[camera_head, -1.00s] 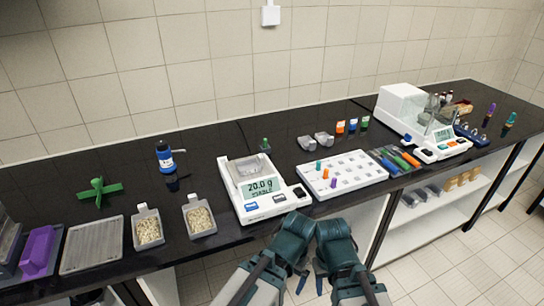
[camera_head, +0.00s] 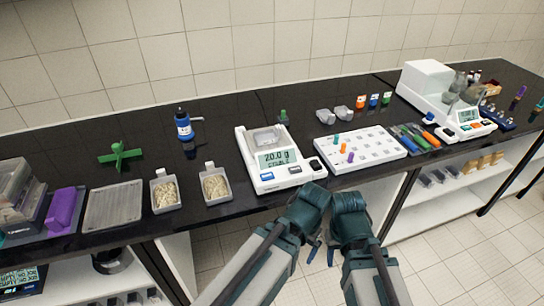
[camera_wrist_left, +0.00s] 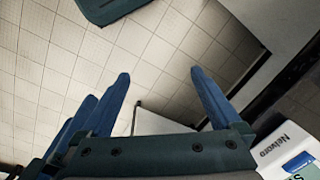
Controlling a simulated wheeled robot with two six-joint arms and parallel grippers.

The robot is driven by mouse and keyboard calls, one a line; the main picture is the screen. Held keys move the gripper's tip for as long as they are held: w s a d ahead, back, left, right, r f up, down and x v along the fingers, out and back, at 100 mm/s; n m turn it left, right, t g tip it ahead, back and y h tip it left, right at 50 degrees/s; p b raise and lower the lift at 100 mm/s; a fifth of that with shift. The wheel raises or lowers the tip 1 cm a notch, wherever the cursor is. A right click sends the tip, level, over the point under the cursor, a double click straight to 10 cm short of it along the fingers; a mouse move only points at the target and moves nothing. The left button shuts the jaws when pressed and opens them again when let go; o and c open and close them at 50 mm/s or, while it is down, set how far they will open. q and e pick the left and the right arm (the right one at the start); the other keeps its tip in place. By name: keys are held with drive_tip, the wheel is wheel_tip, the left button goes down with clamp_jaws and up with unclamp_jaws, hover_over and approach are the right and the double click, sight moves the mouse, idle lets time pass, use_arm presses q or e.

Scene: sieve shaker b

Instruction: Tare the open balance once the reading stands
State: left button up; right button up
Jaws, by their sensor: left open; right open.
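The open balance (camera_head: 281,180) is white and stands at the bench's front edge, near the middle of the head view. Its display (camera_head: 279,159) reads 20.0 g with STABLE below. A blue key (camera_head: 267,177) is at its front left and a dark key (camera_head: 315,164) at its front right. Its pan carries a shallow grey dish (camera_head: 266,138). My left gripper (camera_head: 312,248) and right gripper (camera_head: 331,254) hang side by side in front of the bench, below the balance. Both are empty. In the left wrist view the left fingers (camera_wrist_left: 160,75) are spread over floor, with the balance's corner (camera_wrist_left: 275,150) at lower right.
Two scoops of pale grains (camera_head: 216,187) and a grey tray (camera_head: 113,206) lie left of the balance. A white rack (camera_head: 365,155) stands close on its right. A blue bottle (camera_head: 184,124) stands behind. A second, enclosed balance (camera_head: 428,83) is farther right.

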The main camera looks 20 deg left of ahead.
use_arm(q)
clamp_jaws()
idle(1.5)
